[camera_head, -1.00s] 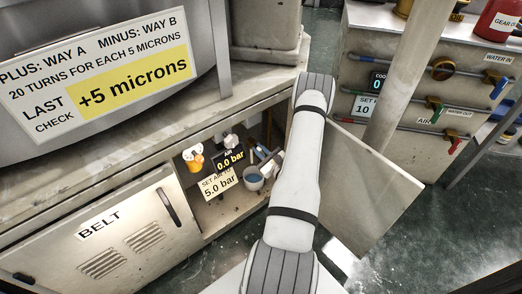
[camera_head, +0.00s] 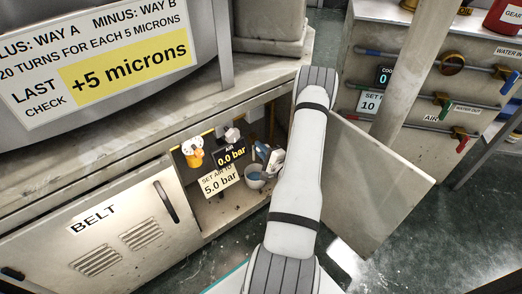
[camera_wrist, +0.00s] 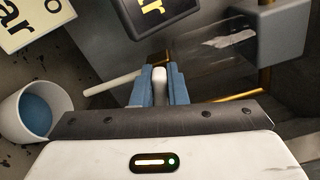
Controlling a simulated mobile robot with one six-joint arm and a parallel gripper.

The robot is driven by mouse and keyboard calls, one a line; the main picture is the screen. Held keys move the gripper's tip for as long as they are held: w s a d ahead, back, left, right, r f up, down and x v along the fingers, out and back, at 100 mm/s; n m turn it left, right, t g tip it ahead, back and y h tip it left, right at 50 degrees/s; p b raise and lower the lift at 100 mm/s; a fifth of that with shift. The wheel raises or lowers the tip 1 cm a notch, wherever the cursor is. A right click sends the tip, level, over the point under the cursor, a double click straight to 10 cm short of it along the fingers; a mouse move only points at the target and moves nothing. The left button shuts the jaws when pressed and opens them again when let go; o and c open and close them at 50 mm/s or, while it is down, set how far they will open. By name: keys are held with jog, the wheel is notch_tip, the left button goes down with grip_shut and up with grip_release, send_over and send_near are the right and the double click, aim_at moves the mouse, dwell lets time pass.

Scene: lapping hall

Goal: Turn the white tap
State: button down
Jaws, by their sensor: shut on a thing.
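The white tap shows in the wrist view as a white piece (camera_wrist: 160,80) between my blue fingertips, with a thin white rod (camera_wrist: 112,83) just left of them. My gripper (camera_wrist: 160,92) is shut on the white piece; the fingers hide part of it, and I cannot tell how far the tap is turned. In the head view my gripper (camera_head: 263,152) is inside the open cabinet, right of the display (camera_head: 230,156) reading AIR 0.0 bar. The tap cannot be made out there. A label (camera_head: 220,181) below the display reads SET AIR TO 5.0 bar.
A white cup with blue inside (camera_wrist: 35,112) stands close left of my gripper. A clear cylinder (camera_wrist: 215,45) and brass pipe (camera_wrist: 240,97) are on the right. The open door (camera_head: 378,185) stands right of my arm.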

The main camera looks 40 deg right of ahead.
jog(key=shift+f+n+b, duration=0.2)
jog(key=shift+n+b, duration=0.55)
jog(key=shift+n, duration=0.85)
jog(key=c, duration=1.4)
grip_release()
jog(key=shift+c, duration=0.2)
jog(key=s+p, duration=0.2)
jog(key=s, duration=0.5)
jog(key=shift+s, duration=0.4)
